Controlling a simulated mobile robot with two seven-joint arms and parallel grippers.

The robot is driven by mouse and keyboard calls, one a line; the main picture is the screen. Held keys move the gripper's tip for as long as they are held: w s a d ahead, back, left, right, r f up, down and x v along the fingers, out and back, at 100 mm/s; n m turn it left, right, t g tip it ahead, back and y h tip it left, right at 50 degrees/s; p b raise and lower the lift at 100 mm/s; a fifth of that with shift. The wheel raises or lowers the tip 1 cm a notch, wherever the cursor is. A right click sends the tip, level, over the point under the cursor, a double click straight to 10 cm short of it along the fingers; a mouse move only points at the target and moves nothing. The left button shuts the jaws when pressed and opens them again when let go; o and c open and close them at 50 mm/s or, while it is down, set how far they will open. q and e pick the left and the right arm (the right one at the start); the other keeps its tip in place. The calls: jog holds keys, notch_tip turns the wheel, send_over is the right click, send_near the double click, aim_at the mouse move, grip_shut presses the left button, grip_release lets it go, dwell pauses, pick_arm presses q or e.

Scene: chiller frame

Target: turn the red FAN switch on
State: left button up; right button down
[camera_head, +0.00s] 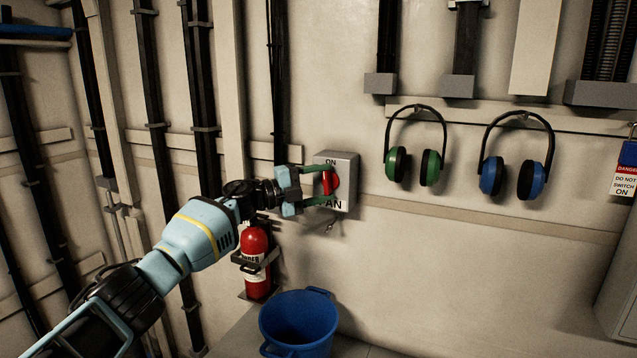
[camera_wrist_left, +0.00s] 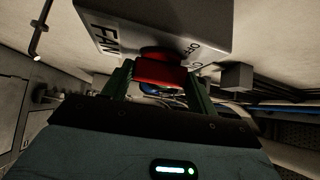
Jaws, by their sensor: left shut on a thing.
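The FAN switch is a grey box (camera_head: 346,168) on the wall, with ON printed at its top and part of the FAN label showing at its bottom. Its red handle (camera_head: 329,184) is on the front face. My left gripper (camera_head: 325,187) is at the box, with its green fingers on either side of the red handle, shut on it. In the left wrist view the red handle (camera_wrist_left: 160,75) sits between the two fingers, in front of the grey box (camera_wrist_left: 150,25) with FAN and OFF lettering. The handle's exact angle is partly hidden by the fingers. My right gripper is not in view.
Green ear defenders (camera_head: 430,165) and blue ear defenders (camera_head: 532,180) hang to the right of the box. A red fire extinguisher (camera_head: 256,245) is below my left wrist. A blue bucket (camera_head: 298,318) stands below. The wall between box and bucket is mostly clear.

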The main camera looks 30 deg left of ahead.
pick_arm(q)
jog(key=shift+r+m+g, duration=0.15)
jog(key=shift+m+g, duration=0.25)
dwell(0.4)
jog(key=o, duration=1)
jog(key=v, duration=0.7)
jog(key=shift+s+a+p, duration=0.2)
jog(key=shift+s+p, duration=0.1)
jog(key=shift+p, duration=0.1)
